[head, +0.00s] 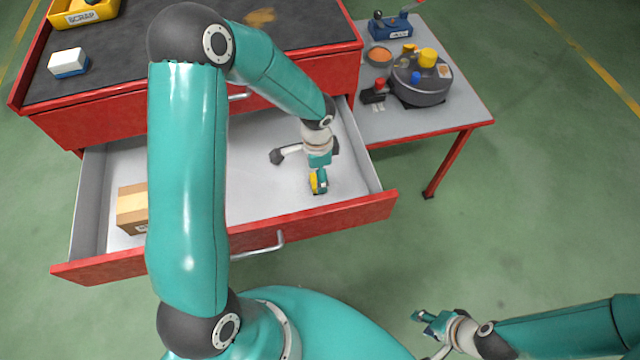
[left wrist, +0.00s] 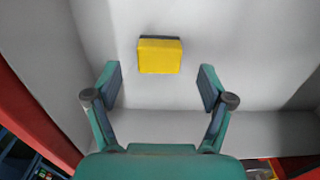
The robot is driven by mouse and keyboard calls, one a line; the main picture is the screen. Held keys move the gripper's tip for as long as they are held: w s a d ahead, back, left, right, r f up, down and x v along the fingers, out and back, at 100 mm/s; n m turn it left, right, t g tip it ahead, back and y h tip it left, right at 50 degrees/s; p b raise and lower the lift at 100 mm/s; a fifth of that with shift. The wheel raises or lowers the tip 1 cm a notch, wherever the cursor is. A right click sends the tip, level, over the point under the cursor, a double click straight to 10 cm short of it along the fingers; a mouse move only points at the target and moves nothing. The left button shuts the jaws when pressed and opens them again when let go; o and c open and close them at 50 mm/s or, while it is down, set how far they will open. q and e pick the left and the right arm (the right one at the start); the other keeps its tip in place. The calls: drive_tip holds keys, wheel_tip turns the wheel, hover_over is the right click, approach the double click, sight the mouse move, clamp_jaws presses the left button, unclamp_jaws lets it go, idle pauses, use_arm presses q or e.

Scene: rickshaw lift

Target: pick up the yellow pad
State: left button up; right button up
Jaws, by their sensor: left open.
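The yellow pad (left wrist: 160,56) lies on the drawer floor, a small yellow block with a dark strip along its far edge. In the head view the yellow pad (head: 313,184) is partly hidden by my left gripper (head: 320,180). In the left wrist view my left gripper (left wrist: 160,76) is open and empty. Its fingers stand on either side of the pad's column, with the pad a little beyond the fingertips and apart from both. My right gripper (head: 428,320) is away from the drawer, at the lower right, and its opening is unclear.
The open drawer (head: 345,215) has a cardboard box (head: 132,208) at its left end. The cabinet top holds a yellow scrap bin (head: 82,14) and a white-and-blue block (head: 69,62). A side table (head: 440,118) at right carries several items.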

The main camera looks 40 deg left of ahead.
use_arm(q)
wheel_tip(320, 180, down, 4)
drive_tip(key=shift+f, duration=0.1)
drive_tip(key=c, duration=1.2)
drive_tip(key=shift+r, duration=0.25)
drive_tip(key=shift+c, duration=0.2)
wheel_tip(320, 180, up, 20)
drive_tip(key=p, duration=0.2)
drive_tip(key=shift+f, duration=0.15)
